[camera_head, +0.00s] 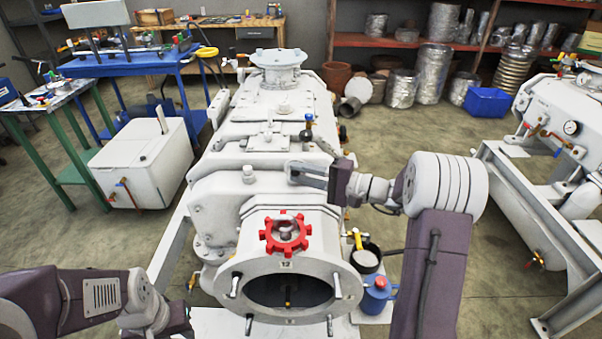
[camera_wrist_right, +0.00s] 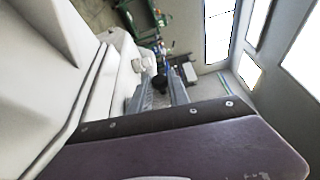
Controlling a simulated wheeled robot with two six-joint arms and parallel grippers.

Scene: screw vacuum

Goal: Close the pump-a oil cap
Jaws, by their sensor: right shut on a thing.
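The white pump (camera_head: 225,205) fills the middle of the head view, with a red handwheel (camera_head: 285,233) above its round front opening. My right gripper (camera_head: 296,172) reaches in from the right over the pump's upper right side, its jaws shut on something. In the right wrist view, a dark round part (camera_wrist_right: 161,76) shows at the fingertips (camera_wrist_right: 160,90); the exact grip is unclear. A blue-and-black knob (camera_head: 308,126) stands upright just behind the fingers in the head view. I cannot tell for sure which part is the oil cap. My left arm is low at left, its fingertips out of frame.
A white knob (camera_head: 248,174) stands up from the pump near my right gripper. A blue can with a red top (camera_head: 378,290) and a dark pot (camera_head: 366,259) sit at the pump's lower right. Another white machine (camera_head: 560,130) stands at right. Floor is open between.

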